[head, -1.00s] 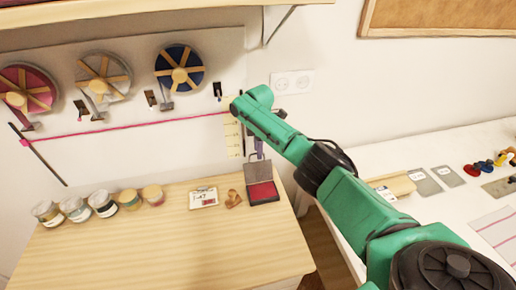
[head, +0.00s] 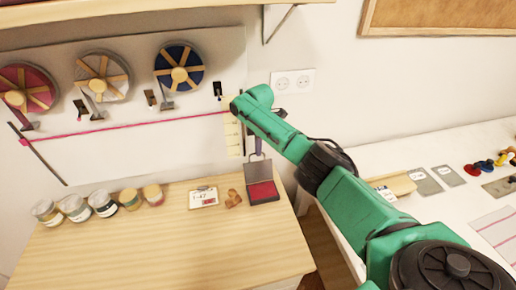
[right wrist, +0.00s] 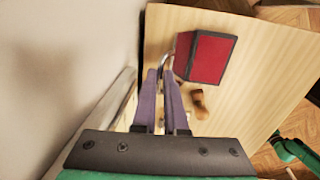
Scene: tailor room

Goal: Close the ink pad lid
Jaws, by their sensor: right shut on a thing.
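The ink pad (head: 265,195) lies open near the right end of the wooden table, its red pad facing up. Its grey lid (head: 259,173) stands raised at the back of the base. In the right wrist view the red pad (right wrist: 208,57) shows just beyond the fingertips, to their right. My right gripper (right wrist: 163,76) has its purple fingers closed together at the raised lid, shut on its edge; the exact contact is small and partly hidden. In the head view this gripper (head: 257,154) is just above the lid, behind the green arm.
A small wooden stamp (head: 233,199) and a labelled card (head: 203,197) lie left of the ink pad. Several jars (head: 104,203) stand farther left. The wall is close behind. The front of the wooden table (head: 170,250) is clear.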

